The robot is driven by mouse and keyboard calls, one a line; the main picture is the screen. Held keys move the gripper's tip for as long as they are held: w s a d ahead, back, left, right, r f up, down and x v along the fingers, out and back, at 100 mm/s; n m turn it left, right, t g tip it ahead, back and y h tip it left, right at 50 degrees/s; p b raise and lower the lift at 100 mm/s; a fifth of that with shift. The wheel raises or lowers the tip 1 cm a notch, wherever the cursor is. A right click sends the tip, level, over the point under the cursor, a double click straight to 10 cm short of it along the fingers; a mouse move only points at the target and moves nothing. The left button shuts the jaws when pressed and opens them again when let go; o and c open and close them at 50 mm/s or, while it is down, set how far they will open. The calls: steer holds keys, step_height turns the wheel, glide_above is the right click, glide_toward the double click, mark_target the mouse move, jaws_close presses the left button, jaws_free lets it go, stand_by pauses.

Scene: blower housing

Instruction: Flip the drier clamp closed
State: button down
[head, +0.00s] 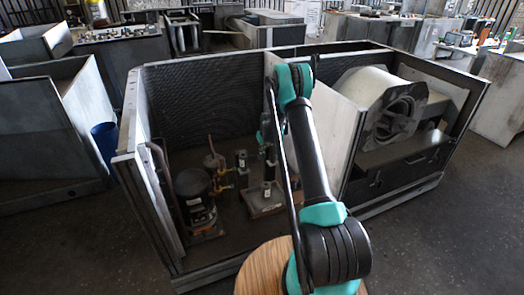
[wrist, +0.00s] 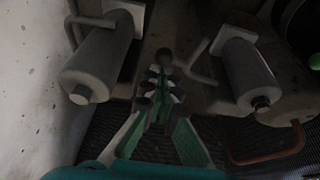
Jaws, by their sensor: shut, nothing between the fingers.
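My gripper (wrist: 160,85) shows in the middle of the wrist view, its green and dark fingers together with nothing held. It lies between two pale grey cylinders, a left one (wrist: 97,62) and a right one (wrist: 245,75), which look like the drier units. Thin bent bars, perhaps clamp parts, show beside the left cylinder (wrist: 88,18) and the right cylinder (wrist: 197,64). The view is dark, so I cannot tell which bar is the clamp, its position, or whether the fingertips touch anything. In the head view my arm reaches into the housing and largely hides the gripper.
The open blower housing (head: 135,140) has tall walls around my arm. A black compressor (head: 195,192) with copper pipes stands left, and a white divider (head: 335,125) stands right, before the blower (head: 395,112). A copper pipe (wrist: 270,157) curves at lower right in the wrist view.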

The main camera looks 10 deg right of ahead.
steer(key=shift+s+m, duration=0.3)
steer(key=shift+m, duration=0.1)
steer(key=s+a+m+g+h, duration=0.1)
steer(key=s+a+m+h, duration=0.3)
steer(key=s+m, duration=0.3)
steer(key=m, duration=0.5)
stand_by(0.3)
steer(key=shift+w, duration=0.1)
steer(key=shift+w+a, duration=0.1)
steer(key=shift+w, duration=0.55)
